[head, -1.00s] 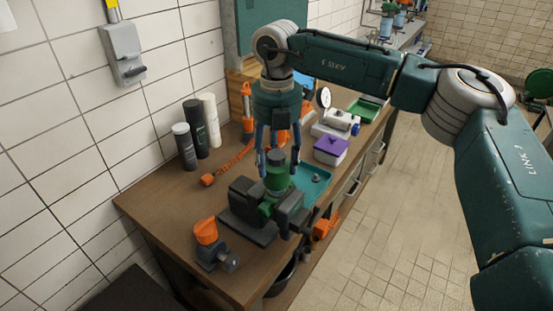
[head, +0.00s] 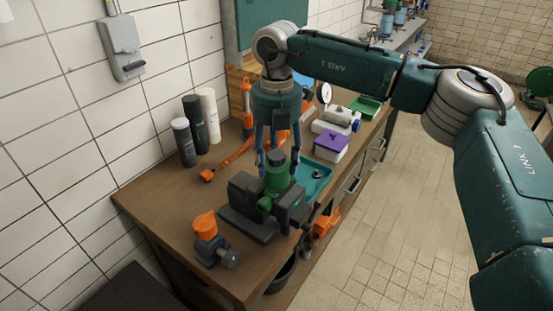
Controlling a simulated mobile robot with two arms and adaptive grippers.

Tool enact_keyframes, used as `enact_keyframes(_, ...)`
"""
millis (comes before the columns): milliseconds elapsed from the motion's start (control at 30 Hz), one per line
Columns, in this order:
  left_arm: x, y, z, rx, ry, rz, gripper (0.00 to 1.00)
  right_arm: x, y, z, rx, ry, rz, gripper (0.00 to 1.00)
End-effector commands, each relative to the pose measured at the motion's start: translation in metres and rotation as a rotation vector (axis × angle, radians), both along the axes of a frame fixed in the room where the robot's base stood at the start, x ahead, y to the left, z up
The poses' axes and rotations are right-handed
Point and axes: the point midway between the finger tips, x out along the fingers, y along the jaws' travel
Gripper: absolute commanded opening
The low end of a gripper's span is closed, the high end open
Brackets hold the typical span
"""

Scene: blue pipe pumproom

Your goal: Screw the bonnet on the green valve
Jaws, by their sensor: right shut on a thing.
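The green valve (head: 265,203) sits clamped in a dark vise (head: 247,214) near the front edge of the workbench. On top of it stands the bonnet, a green cylinder (head: 277,182) with a dark top, looking upright. My right gripper (head: 278,168) points straight down over the valve, its fingers on both sides of the bonnet and shut on it. I cannot tell how deep the bonnet sits in the valve body. My left gripper is not in view.
A teal tray (head: 320,187) with a small grey part lies right behind the vise. An orange-capped fitting (head: 206,228) stands in front.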

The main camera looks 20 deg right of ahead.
Motion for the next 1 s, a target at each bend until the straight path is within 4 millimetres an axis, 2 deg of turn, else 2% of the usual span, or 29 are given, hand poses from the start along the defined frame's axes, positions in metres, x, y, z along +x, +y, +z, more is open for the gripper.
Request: enact_keyframes(1000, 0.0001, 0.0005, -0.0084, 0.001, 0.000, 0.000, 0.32, -0.0001, -0.0001, -0.0054, 0.000, 0.000, 0.000, 0.22)
